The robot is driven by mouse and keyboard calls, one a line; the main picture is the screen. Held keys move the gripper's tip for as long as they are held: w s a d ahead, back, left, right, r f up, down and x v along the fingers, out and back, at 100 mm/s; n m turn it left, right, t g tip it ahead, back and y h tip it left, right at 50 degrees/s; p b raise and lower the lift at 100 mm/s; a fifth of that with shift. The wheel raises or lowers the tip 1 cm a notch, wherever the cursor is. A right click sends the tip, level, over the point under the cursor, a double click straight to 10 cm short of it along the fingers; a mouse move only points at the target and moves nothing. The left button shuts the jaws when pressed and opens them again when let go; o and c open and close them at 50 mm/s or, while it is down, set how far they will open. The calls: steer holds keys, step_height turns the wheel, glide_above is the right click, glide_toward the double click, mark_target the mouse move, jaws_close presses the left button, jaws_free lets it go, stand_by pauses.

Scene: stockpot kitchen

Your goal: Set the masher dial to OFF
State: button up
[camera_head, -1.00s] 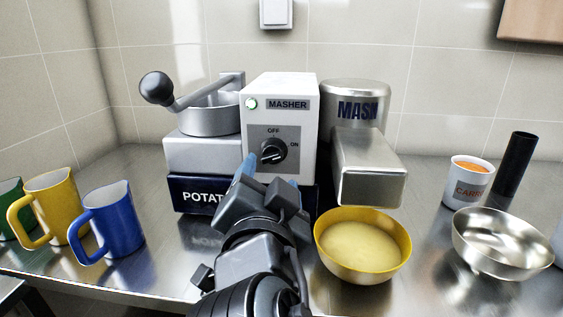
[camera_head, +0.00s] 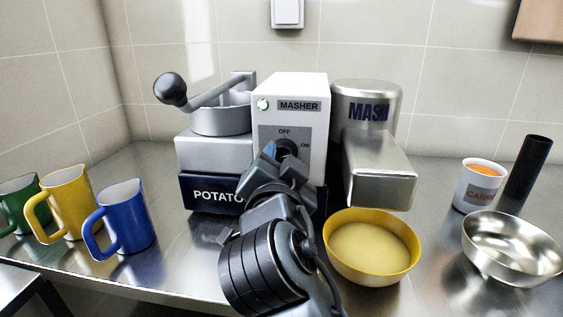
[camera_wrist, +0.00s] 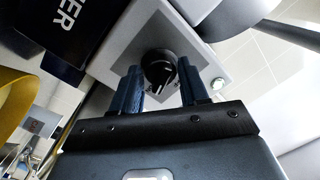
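The masher dial (camera_head: 287,146) is a round black knob on the grey plate of the white MASHER box (camera_head: 318,128), with OFF marked above it and ON to its right. My gripper (camera_head: 283,154) covers much of it in the head view. In the wrist view the dial (camera_wrist: 160,66) sits between the tips of my gripper (camera_wrist: 162,84), whose two blue fingers are apart, one on each side. The gripper is open; a gap seems to show beside the knob. I cannot tell exactly where the pointer stands. A small green light (camera_head: 262,104) glows on the box.
A grey pot with a ball-ended handle (camera_head: 220,118) is left of the box. A steel block (camera_head: 380,178) is right of it, with a yellow bowl of mash (camera_head: 372,248) below. Mugs (camera_head: 124,218) stand left; a steel bowl (camera_head: 512,245) and carrot cup (camera_head: 478,186) stand right.

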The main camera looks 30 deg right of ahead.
steer(key=c, duration=0.6)
steer(key=shift+n, duration=0.3)
steer(key=shift+r+n+p, duration=0.15)
steer(key=shift+n+p, duration=0.8)
steer(key=shift+n, duration=0.25)
steer(key=n+p, duration=0.3)
steer(key=n, duration=0.1)
steer(key=shift+r+g, duration=0.1)
steer(key=shift+g, duration=0.2)
steer(key=n+p, duration=0.2)
steer(key=n, duration=0.1)
steer(key=shift+n, duration=0.3)
steer(key=shift+d+n+g+p, duration=0.1)
steer(key=shift+n+g+p, duration=0.2)
steer(key=shift+n+p, duration=1)
